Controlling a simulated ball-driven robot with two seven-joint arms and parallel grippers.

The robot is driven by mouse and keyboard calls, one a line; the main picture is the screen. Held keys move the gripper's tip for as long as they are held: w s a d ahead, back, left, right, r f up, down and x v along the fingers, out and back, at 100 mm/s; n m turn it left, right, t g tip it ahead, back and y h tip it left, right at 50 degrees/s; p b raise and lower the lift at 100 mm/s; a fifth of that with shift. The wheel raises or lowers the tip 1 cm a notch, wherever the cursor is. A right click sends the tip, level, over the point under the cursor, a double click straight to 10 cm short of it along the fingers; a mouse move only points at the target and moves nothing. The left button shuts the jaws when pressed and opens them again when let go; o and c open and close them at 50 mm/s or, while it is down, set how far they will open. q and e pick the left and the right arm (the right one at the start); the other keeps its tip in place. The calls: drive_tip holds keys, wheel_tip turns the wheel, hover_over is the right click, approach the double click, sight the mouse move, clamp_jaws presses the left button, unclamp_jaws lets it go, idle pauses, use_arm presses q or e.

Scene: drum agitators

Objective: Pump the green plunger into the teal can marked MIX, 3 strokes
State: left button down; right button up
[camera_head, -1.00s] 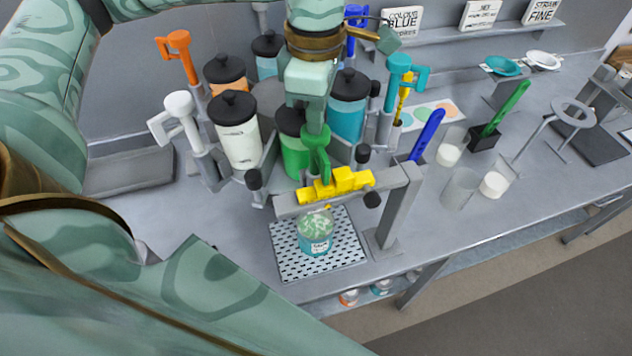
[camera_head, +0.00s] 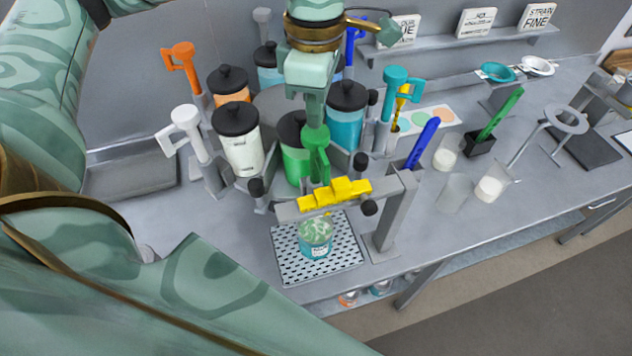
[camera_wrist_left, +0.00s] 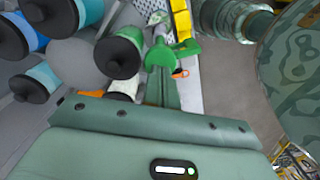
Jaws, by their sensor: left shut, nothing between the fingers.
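The green plunger (camera_head: 317,146) stands upright in front of the green canister (camera_head: 295,160), which has a black lid. My left gripper (camera_head: 314,117) is shut and points down right at the top of the plunger's handle. Nothing is between its fingers, and I cannot tell whether it touches the handle. In the left wrist view the plunger's green handle (camera_wrist_left: 160,56) shows just beyond the fingers. The teal can (camera_head: 316,246) stands on a perforated plate below the yellow stepped piece, with pale green contents. Its label is too small to read. My right gripper is not in view.
The yellow stepped piece (camera_head: 334,194) sits on a grey crossbar above the perforated plate (camera_head: 292,262). White (camera_head: 187,121), orange (camera_head: 182,57) and teal (camera_head: 396,78) plungers with lidded canisters crowd around. Clear cups and a ring stand (camera_head: 566,116) are at right.

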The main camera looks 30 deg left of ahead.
use_arm(q)
wheel_tip(320, 180, up, 6)
drive_tip(key=p, duration=0.4)
drive_tip(key=shift+p, duration=0.4)
